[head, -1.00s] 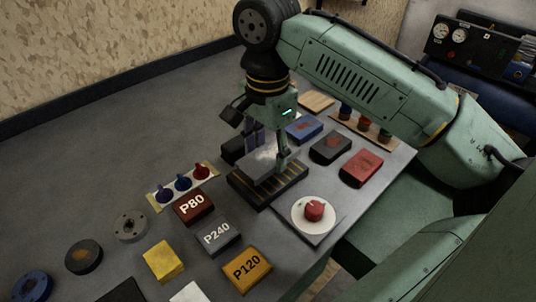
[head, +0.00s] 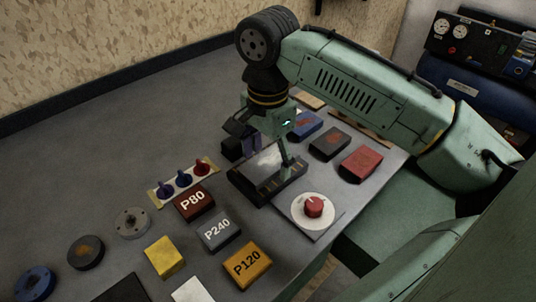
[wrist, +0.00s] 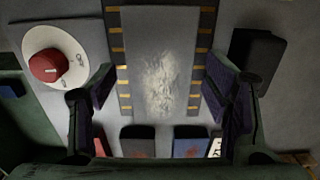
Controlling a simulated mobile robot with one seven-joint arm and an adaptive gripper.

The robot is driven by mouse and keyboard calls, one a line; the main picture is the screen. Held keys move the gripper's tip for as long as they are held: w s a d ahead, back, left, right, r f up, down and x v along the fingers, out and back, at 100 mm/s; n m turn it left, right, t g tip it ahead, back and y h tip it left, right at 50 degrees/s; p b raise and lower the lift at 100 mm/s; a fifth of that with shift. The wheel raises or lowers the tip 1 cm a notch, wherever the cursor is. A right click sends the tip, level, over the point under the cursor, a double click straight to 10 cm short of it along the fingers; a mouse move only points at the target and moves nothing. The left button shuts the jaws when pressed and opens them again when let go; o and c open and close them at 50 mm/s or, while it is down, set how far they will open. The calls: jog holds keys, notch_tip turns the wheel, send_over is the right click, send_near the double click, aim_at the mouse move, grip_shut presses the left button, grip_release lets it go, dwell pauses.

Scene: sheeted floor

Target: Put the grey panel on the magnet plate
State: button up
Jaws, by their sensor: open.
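The grey panel (head: 266,162) lies flat on the magnet plate (head: 268,190), a dark block with yellow stripes along its edges. In the wrist view the panel (wrist: 160,50) has a pale scuffed patch and runs lengthwise along the plate (wrist: 117,58), with stripes showing on both sides. My gripper (wrist: 160,100) is open, one finger on each side of the panel with a gap to each. In the head view my gripper (head: 271,156) is low over the plate, and its fingers hide part of the panel.
A red knob on a white dial (head: 314,208) stands right of the plate. Blocks marked P80 (head: 194,203), P240 (head: 219,232) and P120 (head: 247,265) lie in front. Blue, dark and red blocks (head: 360,164) sit behind right. The table at left (head: 90,175) is clear.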

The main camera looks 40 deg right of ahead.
aim_at(269, 162)
jog(key=shift+r, duration=0.1)
notch_tip(269, 162, up, 12)
jog(key=b, duration=0.1)
dwell(0.4)
jog(key=shift+s, duration=0.1)
